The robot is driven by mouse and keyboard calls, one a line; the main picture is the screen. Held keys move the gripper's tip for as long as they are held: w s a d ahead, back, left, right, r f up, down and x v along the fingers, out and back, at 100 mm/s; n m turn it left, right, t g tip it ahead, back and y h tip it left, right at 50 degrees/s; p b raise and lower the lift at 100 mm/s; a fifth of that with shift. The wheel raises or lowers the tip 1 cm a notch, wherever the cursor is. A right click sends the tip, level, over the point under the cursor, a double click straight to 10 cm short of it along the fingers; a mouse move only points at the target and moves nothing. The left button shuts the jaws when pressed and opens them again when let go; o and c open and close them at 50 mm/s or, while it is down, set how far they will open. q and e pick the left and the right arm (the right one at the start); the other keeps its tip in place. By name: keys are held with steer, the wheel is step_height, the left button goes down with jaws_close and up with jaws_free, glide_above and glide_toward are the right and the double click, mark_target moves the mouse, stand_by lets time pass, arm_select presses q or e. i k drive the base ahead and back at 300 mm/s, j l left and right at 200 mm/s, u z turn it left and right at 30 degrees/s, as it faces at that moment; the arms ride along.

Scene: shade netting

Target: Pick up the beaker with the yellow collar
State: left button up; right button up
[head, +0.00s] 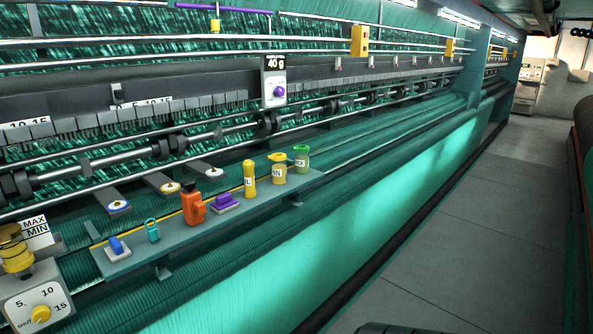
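A grey shelf (133,262) runs along the front of the netting machine and carries a row of small items. Toward its right end stands a yellowish beaker (278,174) with a yellow collar at its top and a dark-lettered label. A slim yellow container (249,186) with a label stands just left of it. A green-topped beaker (301,165) with a label stands just right of it. All three look upright. Neither of my grippers is in view.
Left along the shelf are a purple item (226,203), an orange item (193,206), a teal item (152,231) and a blue item (117,246). A yellow dial (41,314) sits at lower left. The grey floor (460,240) at right is clear.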

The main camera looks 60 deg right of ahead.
mark_target(279, 158)
steer(key=z, duration=1.9)
steer(key=u, duration=2.1)
steer(key=z, duration=1.6)
